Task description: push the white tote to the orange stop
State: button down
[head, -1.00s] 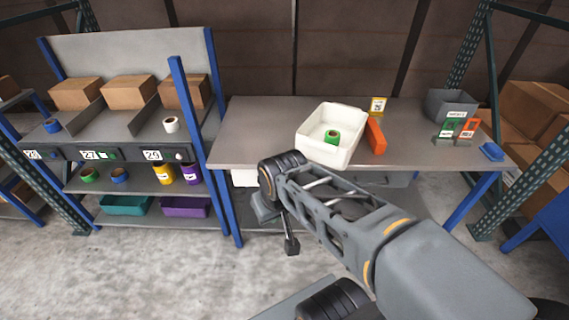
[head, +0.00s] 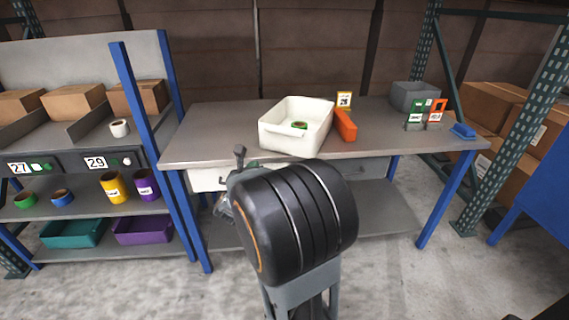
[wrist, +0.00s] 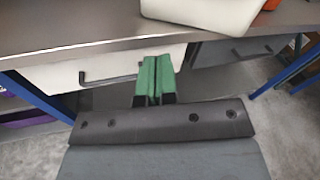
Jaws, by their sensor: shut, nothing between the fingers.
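The white tote (head: 283,139) stands on the grey workbench with a green roll (head: 299,125) inside it. The orange stop (head: 345,125) is a block on the bench just right of the tote; I cannot tell whether they touch. In the wrist view, my gripper (wrist: 156,62) has its two green fingers shut together and empty. It is in front of the bench's front edge, with the tote's lower part (wrist: 200,12) beyond it, up and to the right. In the head view my arm hides most of the gripper.
The workbench (head: 205,125) has clear top left of the tote and drawers (head: 209,178) under its front edge. A grey bin (head: 414,95), green and orange card holders and a blue object (head: 463,131) are at right. A shelf rack is at left.

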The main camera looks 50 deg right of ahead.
aim_at(287, 146)
jog(key=w+d+m+g+h, duration=0.1)
jog(key=d, duration=0.4)
jog(key=w+d+f+m, duration=0.1)
jog(key=d+m, duration=0.1)
jog(key=d, duration=0.3)
jog(key=d+m+g+h+b, duration=0.1)
jog(key=d+m, duration=0.1)
jog(key=d, duration=0.4)
jog(key=shift+w+f+g+h, duration=0.3)
jog(key=shift+w+f, duration=0.05)
jog(key=shift+w, duration=0.05)
jog(key=shift+a, duration=0.1)
